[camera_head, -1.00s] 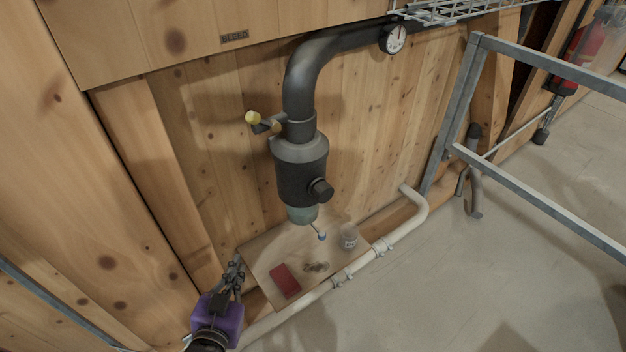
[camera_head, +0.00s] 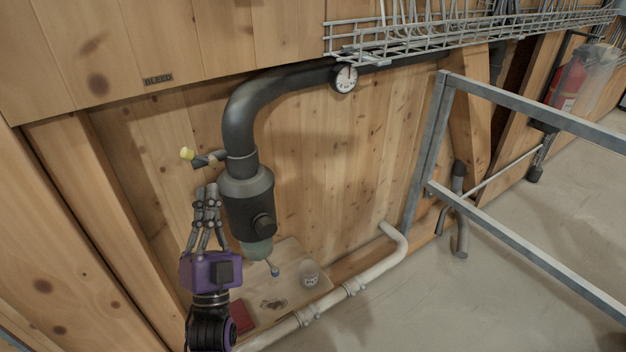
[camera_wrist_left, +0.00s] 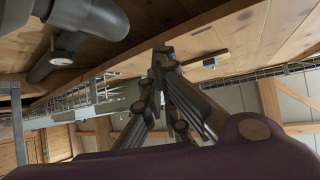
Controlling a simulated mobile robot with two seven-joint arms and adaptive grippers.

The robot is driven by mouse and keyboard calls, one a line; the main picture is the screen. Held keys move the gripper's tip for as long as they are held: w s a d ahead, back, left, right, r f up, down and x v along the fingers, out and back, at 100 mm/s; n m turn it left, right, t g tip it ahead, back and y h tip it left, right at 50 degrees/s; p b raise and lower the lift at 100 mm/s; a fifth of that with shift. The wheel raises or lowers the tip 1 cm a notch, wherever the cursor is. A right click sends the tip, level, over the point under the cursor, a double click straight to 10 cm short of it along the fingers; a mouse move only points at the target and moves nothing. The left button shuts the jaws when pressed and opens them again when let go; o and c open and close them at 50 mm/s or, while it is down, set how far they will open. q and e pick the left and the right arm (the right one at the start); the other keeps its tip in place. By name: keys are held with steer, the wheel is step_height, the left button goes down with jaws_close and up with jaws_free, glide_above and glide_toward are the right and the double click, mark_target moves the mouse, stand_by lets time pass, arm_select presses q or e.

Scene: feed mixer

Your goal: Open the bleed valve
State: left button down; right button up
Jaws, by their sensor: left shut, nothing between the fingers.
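The "BLEED" label (camera_head: 158,79) is on the upper wooden board in the head view. Below and right of it, a dark pipe runs down into a black cylindrical body (camera_head: 248,200). A small side valve with a yellow knob (camera_head: 186,153) sticks out left from the pipe above this body. My left gripper (camera_head: 206,189) points up, just below the side valve and left of the black body, apparently without touching. Its fingers are together and empty, also in the wrist view (camera_wrist_left: 162,55).
A pressure gauge (camera_head: 345,78) sits on the pipe under a wire tray (camera_head: 440,38). A small board below holds a jar (camera_head: 310,273) and a red item (camera_head: 242,317). A pale pipe (camera_head: 370,275) runs along the floor. A metal frame (camera_head: 425,150) stands at right.

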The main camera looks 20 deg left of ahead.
mark_target(198, 159)
arm_select(q)
steer(key=a+p+x, duration=0.1)
steer(key=p+x, duration=0.2)
steer(key=x, duration=0.7)
steer(key=shift+w+a+f, duration=0.1)
steer(key=shift+a+f, duration=0.5)
steer(key=shift+f, duration=0.2)
steer(key=shift+a+f, duration=0.6)
steer(key=shift+f, duration=0.2)
steer(key=shift+a+f+n+y+b, duration=0.1)
steer(key=shift+f+n+y+b, duration=0.05)
steer(key=shift+n+y+b, duration=0.45)
steer(key=shift+s+f+n+g+y, duration=0.1)
steer(key=shift+s+n+g+y, duration=0.15)
steer(key=shift+n+y, duration=0.55)
